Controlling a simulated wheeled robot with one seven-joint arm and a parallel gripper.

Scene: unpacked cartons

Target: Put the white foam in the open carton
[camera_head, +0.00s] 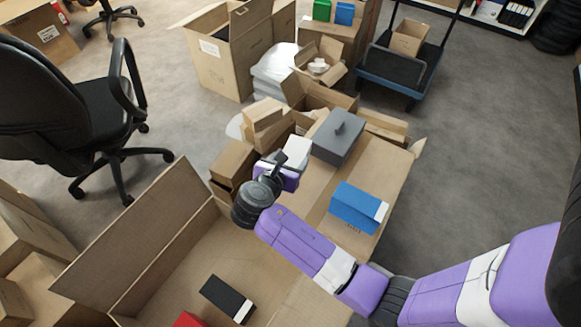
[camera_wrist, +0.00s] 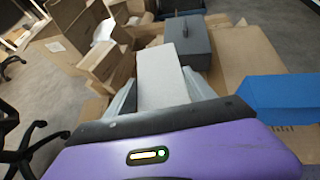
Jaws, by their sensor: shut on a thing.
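The white foam (camera_head: 297,150) is a pale block held out past the end of my arm. It also shows between the two fingers in the wrist view (camera_wrist: 162,65). My gripper (camera_head: 286,165) is shut on it, above the cardboard near the grey case. The open carton (camera_head: 128,236) is large and brown, at the lower left in the head view, with its flap spread outward. A black box (camera_head: 227,298) and a partly cut-off red box (camera_head: 188,320) lie inside it. My gripper is beyond the carton's far right corner. My wrist hides part of the carton's edge.
A blue box (camera_head: 358,206) and a grey case with a handle (camera_head: 338,137) stand on cardboard right of my gripper. Small brown boxes (camera_head: 232,161) crowd the left side. An office chair (camera_head: 75,110) stands at the far left. Open floor lies to the right.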

